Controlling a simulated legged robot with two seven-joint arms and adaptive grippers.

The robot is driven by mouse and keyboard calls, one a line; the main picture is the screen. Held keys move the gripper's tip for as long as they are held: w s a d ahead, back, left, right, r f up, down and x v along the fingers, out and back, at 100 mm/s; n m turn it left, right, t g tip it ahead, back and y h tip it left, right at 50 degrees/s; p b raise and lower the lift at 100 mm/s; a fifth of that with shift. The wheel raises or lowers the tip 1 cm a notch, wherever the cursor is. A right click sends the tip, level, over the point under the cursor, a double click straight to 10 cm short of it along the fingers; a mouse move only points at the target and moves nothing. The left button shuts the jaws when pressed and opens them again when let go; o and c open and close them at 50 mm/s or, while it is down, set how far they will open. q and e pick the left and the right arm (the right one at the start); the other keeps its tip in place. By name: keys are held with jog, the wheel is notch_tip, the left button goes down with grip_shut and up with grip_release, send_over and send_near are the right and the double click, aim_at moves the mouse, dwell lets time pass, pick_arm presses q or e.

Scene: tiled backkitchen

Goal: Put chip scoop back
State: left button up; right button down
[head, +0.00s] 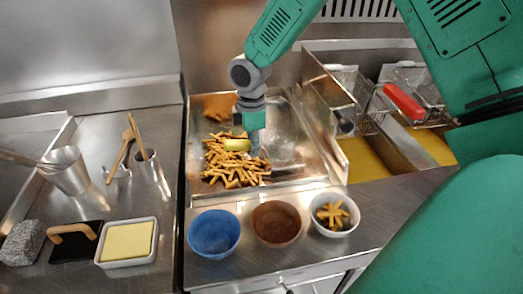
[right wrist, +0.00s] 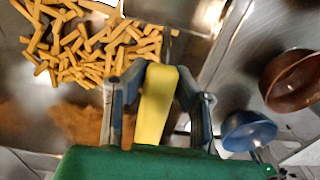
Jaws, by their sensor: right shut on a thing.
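My right gripper (head: 252,140) is over the chip tray, beside the heap of chips (head: 228,165). In the right wrist view its two fingers (right wrist: 155,85) are shut on the yellow handle of the chip scoop (right wrist: 155,108), one finger on each side. In the head view a short piece of the yellow handle (head: 237,145) shows just left of the gripper. The scoop's metal part is hard to make out against the shiny tray (head: 290,186). The chips also show at the upper left of the right wrist view (right wrist: 90,45). My left gripper is not in view.
In front of the tray stand a blue bowl (head: 213,236), a brown bowl (head: 276,226) and a white bowl (head: 320,222) with chips inside. Fryer baskets (head: 352,90) are at the right. Utensil pots (head: 152,180) and a butter dish (head: 128,262) are at the left.

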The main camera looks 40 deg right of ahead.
jog(key=f, duration=0.5)
jog(key=shift+d, duration=0.4)
jog(key=shift+f, duration=0.35)
jog(key=shift+a, duration=0.15)
jog(key=shift+a, duration=0.1)
jog(key=c, duration=1.3)
grip_release()
notch_tip(320, 180, up, 12)
jog(key=shift+r, duration=0.1)
